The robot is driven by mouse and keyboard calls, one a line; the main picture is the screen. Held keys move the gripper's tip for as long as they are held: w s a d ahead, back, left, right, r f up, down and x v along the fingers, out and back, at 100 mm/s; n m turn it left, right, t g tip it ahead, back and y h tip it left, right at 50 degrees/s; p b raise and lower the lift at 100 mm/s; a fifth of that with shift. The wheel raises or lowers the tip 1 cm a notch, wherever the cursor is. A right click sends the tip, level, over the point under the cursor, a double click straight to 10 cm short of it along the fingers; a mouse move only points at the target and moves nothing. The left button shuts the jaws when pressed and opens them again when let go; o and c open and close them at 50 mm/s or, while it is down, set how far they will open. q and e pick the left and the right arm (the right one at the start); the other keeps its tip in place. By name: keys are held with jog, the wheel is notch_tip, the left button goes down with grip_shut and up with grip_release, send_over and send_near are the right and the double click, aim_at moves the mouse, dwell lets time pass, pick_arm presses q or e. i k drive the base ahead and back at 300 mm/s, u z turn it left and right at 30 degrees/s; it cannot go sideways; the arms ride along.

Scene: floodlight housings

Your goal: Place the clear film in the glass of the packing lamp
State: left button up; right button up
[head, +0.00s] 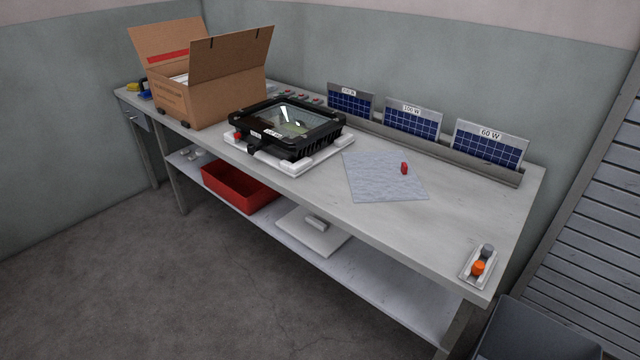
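The lamp is a black floodlight housing (325,143) lying glass up on a white base on the workbench. Its glass (292,120) faces up and shows reflections and a greenish patch; small white labels sit on its front edge. I cannot tell whether any film lies on the glass. A pale blue-grey, wrinkled-looking square sheet (375,185) lies flat on the bench to the right of the lamp; I cannot tell whether it is the clear film or a cloth. A small red object (404,168) stands on it. Neither of my grippers is in view.
An open cardboard box (203,95) stands left of the lamp. Several solar panels (411,118) with wattage labels stand in a rail behind. A small tray (467,270) with orange and grey knobs sits at the right end. A red bin (238,188) is on the shelf below.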

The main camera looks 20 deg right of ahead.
aim_at(286, 118)
jog(key=u, duration=0.6)
jog(key=i, duration=1.2)
jog(key=z, duration=0.95)
